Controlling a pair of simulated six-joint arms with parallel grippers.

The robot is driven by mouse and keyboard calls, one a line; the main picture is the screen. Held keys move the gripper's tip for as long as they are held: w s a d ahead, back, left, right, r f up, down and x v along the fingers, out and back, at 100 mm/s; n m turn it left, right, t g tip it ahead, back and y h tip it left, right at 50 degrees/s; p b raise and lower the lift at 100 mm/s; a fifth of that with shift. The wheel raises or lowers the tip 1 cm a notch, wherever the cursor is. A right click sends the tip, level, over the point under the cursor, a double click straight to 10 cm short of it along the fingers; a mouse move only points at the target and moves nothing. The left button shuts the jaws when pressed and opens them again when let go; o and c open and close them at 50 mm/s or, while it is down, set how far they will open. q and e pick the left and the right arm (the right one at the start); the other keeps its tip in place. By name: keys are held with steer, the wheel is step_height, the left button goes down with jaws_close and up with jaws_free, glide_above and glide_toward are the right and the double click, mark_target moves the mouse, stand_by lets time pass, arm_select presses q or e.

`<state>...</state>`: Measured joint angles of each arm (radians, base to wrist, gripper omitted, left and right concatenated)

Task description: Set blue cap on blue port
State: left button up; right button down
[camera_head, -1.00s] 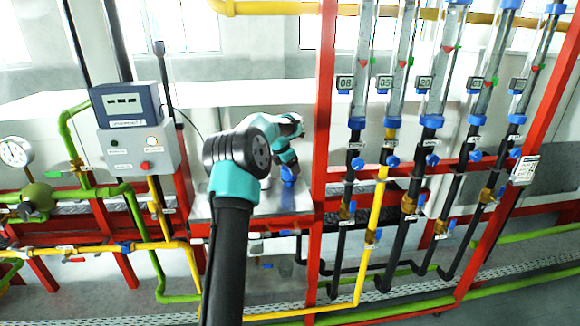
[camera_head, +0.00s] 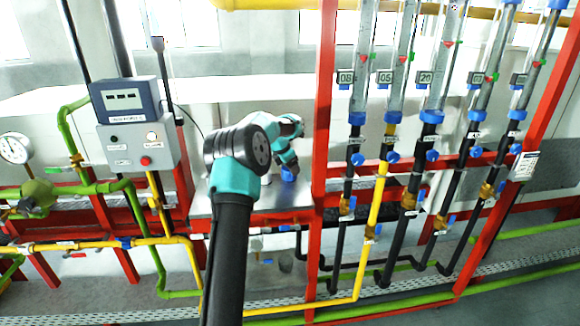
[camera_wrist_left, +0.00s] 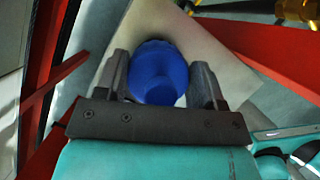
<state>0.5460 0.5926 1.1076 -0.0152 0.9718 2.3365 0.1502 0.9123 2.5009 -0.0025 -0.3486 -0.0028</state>
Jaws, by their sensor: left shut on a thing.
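My left gripper (camera_head: 288,162) reaches over a pale metal plate (camera_head: 238,203) behind my arm, pointing down. It is shut on a blue cap (camera_head: 289,174), whose lower part shows under the fingers. In the left wrist view the rounded blue cap (camera_wrist_left: 158,72) sits between the two dark fingers, with the pale plate (camera_wrist_left: 215,45) behind it. I cannot make out a separate blue port in either view. Whether the cap touches anything beneath it cannot be told. My right gripper is not in view.
A red upright post (camera_head: 322,120) stands close to the right of my gripper. A grey control box (camera_head: 138,147) with a display is to the left. Several clear tubes with blue fittings (camera_head: 393,117) stand at the right. Yellow pipes (camera_head: 60,245) run low at the left.

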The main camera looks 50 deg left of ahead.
arm_select(q)
steer(key=shift+f, duration=0.2)
steer(key=o, duration=1)
steer(key=v, duration=1.7)
steer(key=shift+r, duration=0.25)
